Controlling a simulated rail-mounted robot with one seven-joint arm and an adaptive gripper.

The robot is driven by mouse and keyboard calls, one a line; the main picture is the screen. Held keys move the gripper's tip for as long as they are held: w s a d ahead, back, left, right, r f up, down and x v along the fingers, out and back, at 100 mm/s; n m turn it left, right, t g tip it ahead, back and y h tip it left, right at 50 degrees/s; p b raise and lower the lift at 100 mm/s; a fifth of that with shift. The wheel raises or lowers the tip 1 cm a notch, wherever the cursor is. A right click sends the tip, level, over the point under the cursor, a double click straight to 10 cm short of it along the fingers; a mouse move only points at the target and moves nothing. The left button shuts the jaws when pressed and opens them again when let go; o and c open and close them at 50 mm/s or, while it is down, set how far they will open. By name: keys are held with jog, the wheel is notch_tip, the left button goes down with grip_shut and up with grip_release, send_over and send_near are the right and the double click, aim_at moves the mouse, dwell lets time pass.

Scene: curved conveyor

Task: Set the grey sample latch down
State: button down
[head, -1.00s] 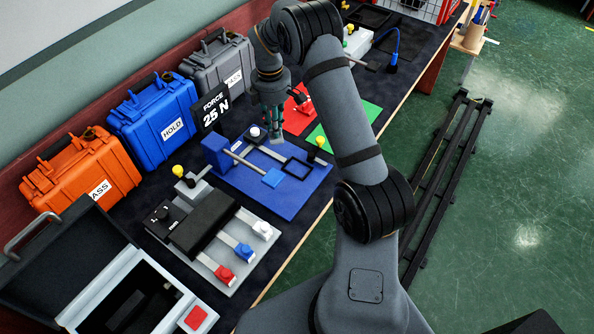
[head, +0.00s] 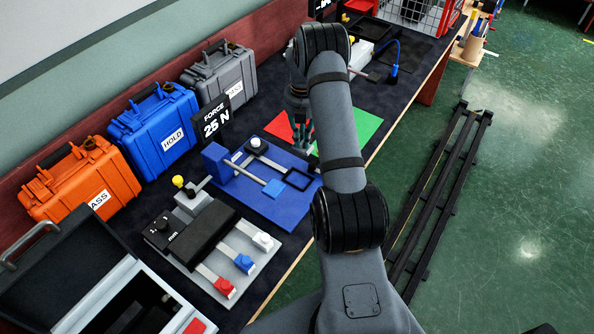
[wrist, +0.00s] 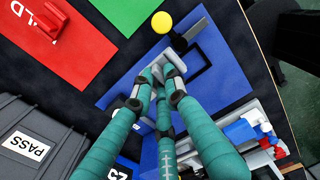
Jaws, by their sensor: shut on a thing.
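My gripper (head: 303,143) hangs at the far end of the blue board (head: 278,209), close to the green and red mats, partly behind my arm. In the wrist view its teal fingers (wrist: 160,78) are closed together around a small grey piece, the grey sample latch (wrist: 172,60). The fingers hide most of the latch, and it cannot be told whether it touches the surface below. Under and beside the fingertips are the blue board's grey rail and black square frame (wrist: 191,72).
The green mat (wrist: 124,10) is clear where visible. The red mat (wrist: 75,60) bears a red latch (wrist: 45,24). The grey PASS case (head: 220,75) stands at the wall.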

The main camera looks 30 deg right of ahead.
jog(key=s+a+f, duration=0.2)
jog(key=s+a+f+p, duration=0.1)
jog(key=s+a, duration=0.1)
jog(key=shift+s+a+f, duration=0.1)
jog(key=shift+s+f, duration=0.25)
jog(key=shift+s, duration=0.05)
jog(key=shift+f+p, duration=0.65)
jog(key=shift+f, duration=1.4)
jog(key=shift+f, duration=0.2)
jog(key=c, duration=1.7)
grip_release()
jog(key=shift+c, duration=0.2)
notch_tip(320, 180, up, 12)
jog(key=b, duration=0.2)
jog(key=shift+r, duration=0.2)
